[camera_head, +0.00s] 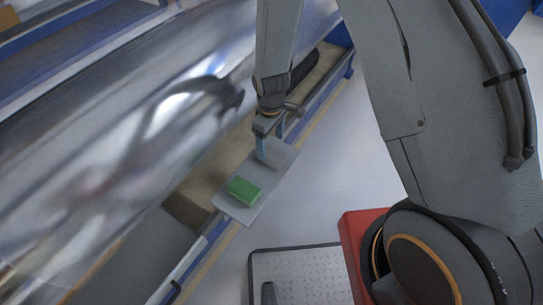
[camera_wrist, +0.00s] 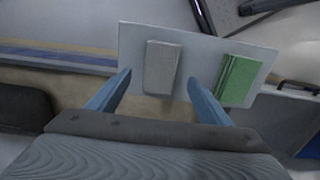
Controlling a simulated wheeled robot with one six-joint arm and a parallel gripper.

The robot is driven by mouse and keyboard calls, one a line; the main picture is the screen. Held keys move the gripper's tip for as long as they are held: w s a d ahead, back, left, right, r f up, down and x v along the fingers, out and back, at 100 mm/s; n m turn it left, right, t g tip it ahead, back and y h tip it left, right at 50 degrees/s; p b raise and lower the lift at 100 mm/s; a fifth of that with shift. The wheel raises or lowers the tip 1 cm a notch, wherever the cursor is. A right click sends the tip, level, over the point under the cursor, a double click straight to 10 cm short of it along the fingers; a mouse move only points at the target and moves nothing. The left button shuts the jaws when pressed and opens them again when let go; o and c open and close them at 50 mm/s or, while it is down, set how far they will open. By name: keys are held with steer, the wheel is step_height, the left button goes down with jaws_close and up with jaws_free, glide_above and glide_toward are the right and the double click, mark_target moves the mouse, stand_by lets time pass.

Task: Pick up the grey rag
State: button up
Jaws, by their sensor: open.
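The grey rag (camera_wrist: 161,67) is a small folded block lying on a light grey plate (camera_wrist: 205,47) in the wrist view. My gripper (camera_wrist: 158,82) is open, with one blue finger to each side of the rag's near end in that picture. I cannot tell its height above the rag. In the head view my gripper (camera_head: 262,150) is over the far part of the plate (camera_head: 236,208), and the rag (camera_head: 279,159) shows partly behind the fingers. A green folded rag (camera_wrist: 238,80) lies on the same plate, to the right of the grey one; it also shows in the head view (camera_head: 243,190).
A large shiny film roller (camera_head: 130,130) fills the left of the head view, close to the plate and my gripper. A blue-edged frame (camera_head: 195,256) runs beneath it. Pale floor (camera_head: 330,190) is open to the right of the plate.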

mark_target(270, 153)
steer(key=shift+a+f+p, duration=0.2)
steer(key=shift+f+p, duration=0.15)
steer(key=shift+f, duration=2)
steer(key=c, duration=1.2)
steer(key=shift+r, duration=0.1)
step_height(270, 153, up, 10)
steer(key=shift+f+b, duration=0.1)
steer(key=shift+b, duration=0.35)
steer(key=shift+s+d+r+m, duration=0.3)
steer(key=shift+d+m, duration=1.45)
steer(key=shift+d, duration=0.8)
steer(key=shift+s+d+r+m, duration=0.25)
steer(key=shift+d+m, duration=1.45)
steer(key=shift+d, duration=0.9)
steer(key=shift+s+d+r+m, duration=0.3)
steer(key=shift+d+m, duration=1.45)
steer(key=shift+d, duration=0.8)
